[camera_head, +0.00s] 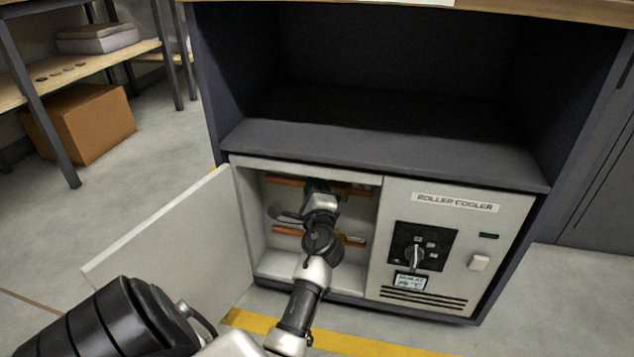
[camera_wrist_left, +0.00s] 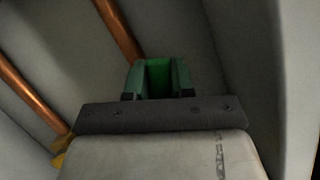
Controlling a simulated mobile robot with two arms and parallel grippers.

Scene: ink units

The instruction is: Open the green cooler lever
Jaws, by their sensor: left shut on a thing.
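The roller cooler (camera_head: 455,225) is a pale cabinet unit with its left compartment open. My left arm reaches into that compartment, and its gripper (camera_head: 318,187) is at the upper copper pipe, near the back. In the left wrist view the green lever (camera_wrist_left: 158,74) sits between the dark fingers of my left gripper (camera_wrist_left: 157,82), which is shut on it. The gripper hides most of the lever in the head view. My right gripper is not in view.
The compartment door (camera_head: 165,235) stands swung open to the left. Copper pipes (camera_head: 288,231) cross the compartment, and the wrist view shows them close by on the left (camera_wrist_left: 30,92). A control panel with a knob (camera_head: 416,255) is to the right. A dark shelf (camera_head: 380,150) is above.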

